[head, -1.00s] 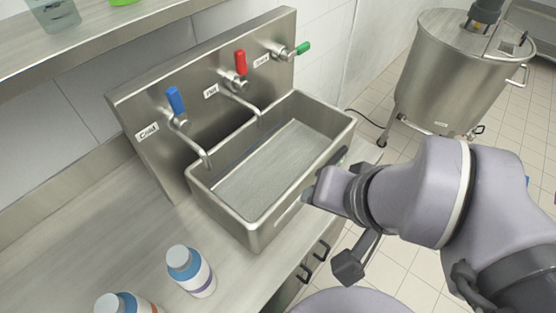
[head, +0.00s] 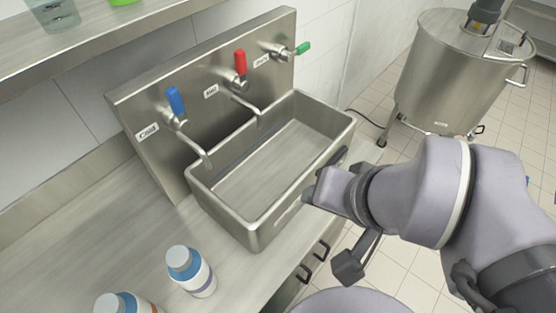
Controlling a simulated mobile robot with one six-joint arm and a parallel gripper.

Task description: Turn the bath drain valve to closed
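The bath (head: 258,228) is a rectangular steel basin on the counter, and its inside looks empty. On the steel panel behind it are three valves. The drain valve (head: 302,48) at the right has a green handle that lies sideways, pointing right. The hot valve (head: 240,62) has an upright red handle and a spout. The cold valve (head: 176,101) has an upright blue handle and a spout. My gripper (head: 325,180) is at the front right rim of the bath, apart from the drain valve. My arm hides part of it, so its opening is unclear.
A steel tank (head: 450,80) stands on the floor at the right. A shelf (head: 110,40) runs along the upper left.

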